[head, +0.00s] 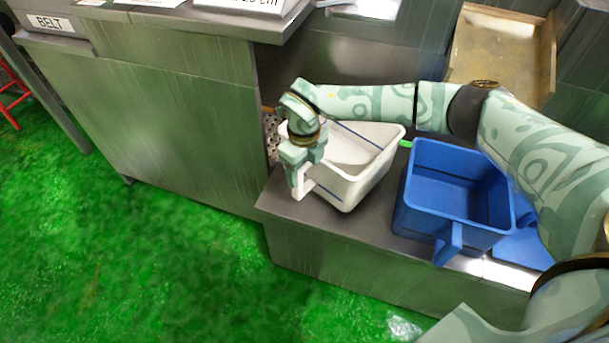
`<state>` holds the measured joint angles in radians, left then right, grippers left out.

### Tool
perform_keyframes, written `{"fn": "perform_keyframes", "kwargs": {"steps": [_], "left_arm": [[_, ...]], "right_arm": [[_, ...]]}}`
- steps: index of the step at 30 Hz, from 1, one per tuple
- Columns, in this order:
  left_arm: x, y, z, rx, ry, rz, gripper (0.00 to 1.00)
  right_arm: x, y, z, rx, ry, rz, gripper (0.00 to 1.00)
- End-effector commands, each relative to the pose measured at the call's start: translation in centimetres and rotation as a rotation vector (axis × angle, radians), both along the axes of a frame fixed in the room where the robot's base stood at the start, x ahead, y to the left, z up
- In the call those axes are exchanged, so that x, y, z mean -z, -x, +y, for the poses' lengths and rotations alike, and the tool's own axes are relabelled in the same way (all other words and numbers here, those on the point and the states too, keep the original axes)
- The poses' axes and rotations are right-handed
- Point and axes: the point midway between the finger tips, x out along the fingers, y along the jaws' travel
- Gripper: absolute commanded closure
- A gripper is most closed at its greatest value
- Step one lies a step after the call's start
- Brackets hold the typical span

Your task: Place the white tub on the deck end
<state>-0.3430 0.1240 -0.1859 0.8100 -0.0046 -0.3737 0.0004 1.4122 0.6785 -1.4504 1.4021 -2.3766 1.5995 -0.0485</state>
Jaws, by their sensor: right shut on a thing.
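The white tub (357,187) is in the middle of the head view, over the left end of the low grey metal deck (330,267). It is open at the top and looks empty, with a dark line along its inner wall. My right gripper (303,187) is shut on the tub at its left side, by the handle. The tub looks slightly tilted. I cannot tell whether its base touches the deck. My left gripper is not in view.
A blue tub (452,190) with a front handle stands on the deck to the right, apart from the white tub. A tall metal cabinet (170,115) with a BELT label (49,23) rises at left. A tan tray (503,50) is behind. Green floor (130,270) is open in front.

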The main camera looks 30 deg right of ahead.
Motion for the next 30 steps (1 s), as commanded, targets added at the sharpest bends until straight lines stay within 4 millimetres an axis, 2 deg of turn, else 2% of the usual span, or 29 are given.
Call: {"fn": "perform_keyframes", "kwargs": {"steps": [6,17,18,20,30], "left_arm": [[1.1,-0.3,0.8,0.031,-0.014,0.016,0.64],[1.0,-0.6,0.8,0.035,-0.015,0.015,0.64],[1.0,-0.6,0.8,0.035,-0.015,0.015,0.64],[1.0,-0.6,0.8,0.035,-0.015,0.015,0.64],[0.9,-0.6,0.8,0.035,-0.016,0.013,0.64]], "right_arm": [[3.5,0.0,0.0,0.000,0.001,0.004,0.82],[3.5,0.0,0.0,0.000,0.001,-0.003,0.82],[3.6,0.0,0.0,0.000,0.001,-0.001,0.31],[3.5,0.0,0.0,0.000,0.001,-0.001,0.15],[3.1,0.0,0.0,0.000,0.001,-0.001,0.15]]}}
